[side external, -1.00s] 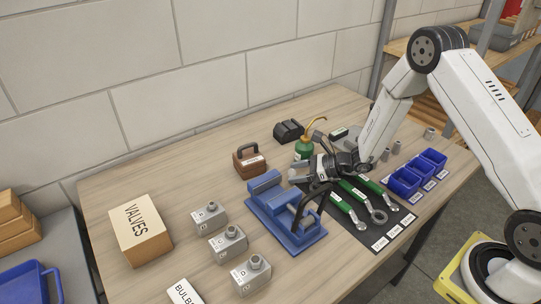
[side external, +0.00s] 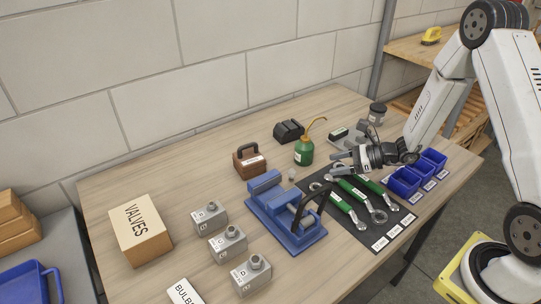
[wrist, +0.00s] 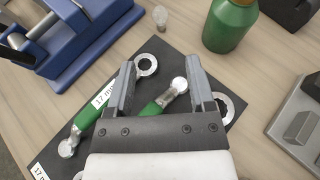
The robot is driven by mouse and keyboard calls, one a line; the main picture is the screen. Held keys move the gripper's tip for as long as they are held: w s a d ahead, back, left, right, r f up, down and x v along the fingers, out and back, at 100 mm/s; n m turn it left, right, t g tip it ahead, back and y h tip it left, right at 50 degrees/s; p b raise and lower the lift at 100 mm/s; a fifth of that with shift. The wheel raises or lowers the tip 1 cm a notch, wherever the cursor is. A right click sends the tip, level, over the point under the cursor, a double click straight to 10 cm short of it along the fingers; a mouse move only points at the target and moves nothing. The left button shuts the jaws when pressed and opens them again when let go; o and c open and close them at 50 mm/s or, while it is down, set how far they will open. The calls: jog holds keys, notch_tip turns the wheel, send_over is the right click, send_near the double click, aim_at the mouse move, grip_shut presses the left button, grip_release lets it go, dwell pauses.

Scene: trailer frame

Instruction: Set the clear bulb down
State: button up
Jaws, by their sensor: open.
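The small clear bulb (side external: 292,174) stands on the bare wooden table, just behind the blue vise (side external: 285,222). In the wrist view the bulb (wrist: 161,18) is at the top, upright or nearly so, between the vise (wrist: 103,42) and the green oil can (wrist: 230,24). Nothing holds it. My gripper (side external: 334,163) is to the right of the bulb and apart from it, above the wrenches on the dark mat. In the wrist view my gripper (wrist: 157,72) has its two fingers spread, with nothing between them.
Green-handled wrenches (side external: 346,206) lie on the dark mat (side external: 377,236). Blue bins (side external: 404,182) stand at the right. Grey valve blocks (side external: 228,244), a box marked VALVES (side external: 141,230) and a brown weight-like block (side external: 249,163) stand on the table.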

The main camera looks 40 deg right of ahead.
jog(key=shift+s+d+r, duration=0.1)
jog(key=shift+s+d, duration=0.1)
jog(key=shift+s, duration=0.05)
dwell(0.5)
jog(key=shift+s+a, duration=0.1)
jog(key=shift+a, duration=0.15)
jog(key=s+a+n+g, duration=0.2)
jog(key=n, duration=0.1)
jog(key=s+a+r+n+g, duration=0.1)
jog(key=s+a+n+g, duration=0.3)
jog(key=s+n, duration=0.1)
jog(key=shift+a+r+n+g, duration=0.15)
jog(key=shift+r+n+g, duration=0.15)
jog(key=shift+g, duration=0.1)
jog(key=s+r+n+h, duration=0.2)
jog(key=s+n+h, duration=0.1)
jog(key=n, duration=0.6)
jog(key=s+d+r+n+h, duration=0.1)
jog(key=s+r+n+h, duration=0.2)
jog(key=n+h, duration=0.3)
jog(key=n, duration=0.3)
jog(key=shift+r, duration=0.15)
jog(key=shift+o, duration=0.6)
jog(key=shift+s, duration=0.1)
